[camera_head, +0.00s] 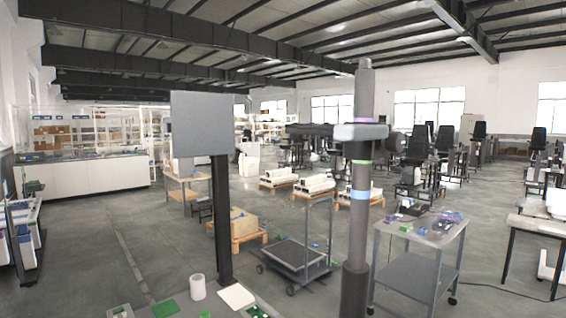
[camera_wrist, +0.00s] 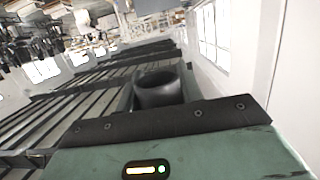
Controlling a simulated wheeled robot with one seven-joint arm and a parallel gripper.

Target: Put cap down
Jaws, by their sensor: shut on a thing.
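A dark, round, hollow piece (camera_wrist: 160,88), which seems to be the cap, shows in the wrist view just beyond the black edge of a green housing. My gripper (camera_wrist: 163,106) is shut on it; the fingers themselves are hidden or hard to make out. The wrist picture is strongly tilted, with roof beams and windows behind the cap. In the head view a tall dark upright (camera_head: 356,235) with green and blue bands and a light grey block stands right of centre. I cannot make out the cap or fingertips there.
A grey panel on a black post (camera_head: 219,225) stands left of centre. A white cup (camera_head: 198,287) and green boards (camera_head: 166,308) lie at the bottom edge. A wheeled cart (camera_head: 410,272) with small parts is at right, a low trolley (camera_head: 296,255) behind. Open floor lies left.

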